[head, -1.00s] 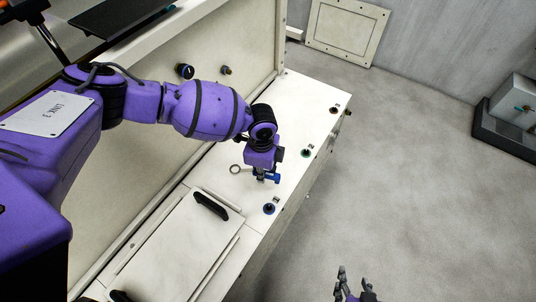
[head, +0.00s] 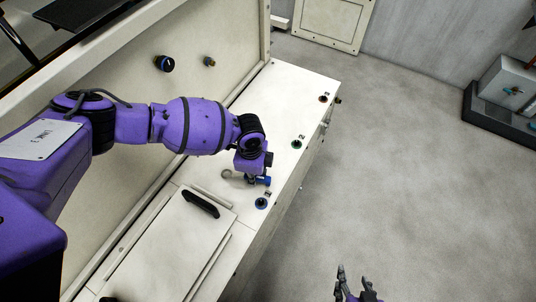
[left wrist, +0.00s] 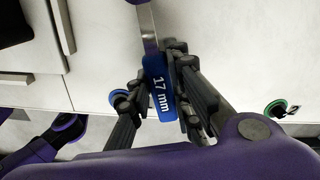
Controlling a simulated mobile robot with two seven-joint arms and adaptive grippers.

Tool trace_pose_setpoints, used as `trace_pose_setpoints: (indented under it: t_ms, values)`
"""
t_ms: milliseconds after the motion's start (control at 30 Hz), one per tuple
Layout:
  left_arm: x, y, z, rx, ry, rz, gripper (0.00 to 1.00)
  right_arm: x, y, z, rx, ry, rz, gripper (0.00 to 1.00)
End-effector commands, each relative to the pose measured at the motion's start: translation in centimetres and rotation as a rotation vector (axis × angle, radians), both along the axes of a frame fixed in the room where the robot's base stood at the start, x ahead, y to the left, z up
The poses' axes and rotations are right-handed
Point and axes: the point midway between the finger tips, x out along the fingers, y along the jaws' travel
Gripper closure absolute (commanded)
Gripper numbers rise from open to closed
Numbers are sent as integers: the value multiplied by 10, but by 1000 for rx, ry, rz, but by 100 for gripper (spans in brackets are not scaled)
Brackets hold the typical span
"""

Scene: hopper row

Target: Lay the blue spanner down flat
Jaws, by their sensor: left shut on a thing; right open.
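The blue spanner has a blue grip marked "17 mm" (left wrist: 159,84) and a bare metal shaft. In the head view its blue end (head: 264,181) sticks out to the right of my left gripper (head: 256,178) and its grey ring (head: 227,174) to the left. My left gripper (left wrist: 157,72) is shut on the blue grip, over the white worktop (head: 285,100). The spanner looks roughly level and close to the top; I cannot tell whether it touches. My right gripper (head: 355,285) is open and empty at the bottom, over the floor.
A blue knob (head: 261,203) stands just in front of the spanner. A green knob (head: 297,144) and another knob (head: 323,98) stand farther along the worktop. A lid with a black handle (head: 200,204) lies to the left. Bare worktop lies between the knobs and the back panel.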

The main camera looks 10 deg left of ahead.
Motion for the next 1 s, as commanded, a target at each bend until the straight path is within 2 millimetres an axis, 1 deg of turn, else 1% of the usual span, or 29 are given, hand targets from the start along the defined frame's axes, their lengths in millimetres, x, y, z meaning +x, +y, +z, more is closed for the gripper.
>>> trace_pose_setpoints:
  t_ms: [267,767,967,1000]
  values:
    - [0,0,0,0,0,0,100,0,5,0,9,2,-4,55]
    - [-1,0,-14,0,2,1,100,-9,2,-11,2,24,4,55]
    - [-1,0,-13,0,1,0,100,-10,2,-10,1,25,6,55]
    - [-1,0,-13,0,1,0,79,-10,2,-10,1,25,6,55]
